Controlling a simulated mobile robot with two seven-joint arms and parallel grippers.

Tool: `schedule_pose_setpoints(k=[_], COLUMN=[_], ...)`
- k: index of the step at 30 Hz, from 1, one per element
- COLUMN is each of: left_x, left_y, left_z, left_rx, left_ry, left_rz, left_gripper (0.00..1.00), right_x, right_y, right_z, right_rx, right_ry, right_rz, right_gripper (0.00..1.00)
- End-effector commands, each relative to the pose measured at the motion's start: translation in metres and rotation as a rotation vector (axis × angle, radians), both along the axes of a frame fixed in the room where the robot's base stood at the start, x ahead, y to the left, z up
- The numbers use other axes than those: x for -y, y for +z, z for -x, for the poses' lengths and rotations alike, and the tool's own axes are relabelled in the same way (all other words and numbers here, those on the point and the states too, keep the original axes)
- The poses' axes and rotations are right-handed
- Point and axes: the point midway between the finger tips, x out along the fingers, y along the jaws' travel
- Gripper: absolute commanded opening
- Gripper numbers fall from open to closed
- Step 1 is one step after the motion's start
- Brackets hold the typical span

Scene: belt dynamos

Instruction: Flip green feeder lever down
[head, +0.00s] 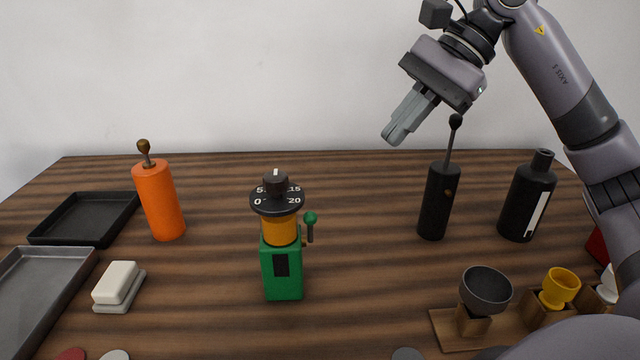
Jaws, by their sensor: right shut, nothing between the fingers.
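The green feeder (283,268) stands upright near the middle of the table. It has an orange-yellow section and a black numbered dial (277,196) on top. Its green-knobbed lever (310,222) is on its right side and points up. My right gripper (394,138) is shut and empty, high above the table, to the right of the feeder and well apart from it. Its fingers point down and to the left. My left gripper is out of view.
An orange mill (159,200), two trays (85,218) (45,290) and a butter dish (118,284) are at left. A black cylinder with a tall lever (437,200) and a black bottle (527,197) stand at right. Cups (485,288) (559,288) sit on wooden stands. Table between feeder and black cylinder is clear.

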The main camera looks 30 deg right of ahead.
Motion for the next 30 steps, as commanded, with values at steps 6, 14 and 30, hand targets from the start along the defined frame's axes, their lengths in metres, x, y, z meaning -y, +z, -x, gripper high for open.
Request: schedule_pose_setpoints(k=[6,14,30], left_x=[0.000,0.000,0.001], left_y=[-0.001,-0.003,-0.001], left_z=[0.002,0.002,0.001], left_rx=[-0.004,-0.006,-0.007], left_ry=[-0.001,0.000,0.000], left_rz=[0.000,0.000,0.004], left_gripper=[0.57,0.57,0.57], right_x=[0.000,-0.004,-0.063], right_y=[0.000,-0.007,-0.083], right_z=[0.000,-0.002,-0.025], right_rx=[0.001,-0.001,0.000], right_ry=[-0.001,0.000,0.005], right_rz=[0.001,0.000,0.000], right_gripper=[0.00,0.00,0.00])
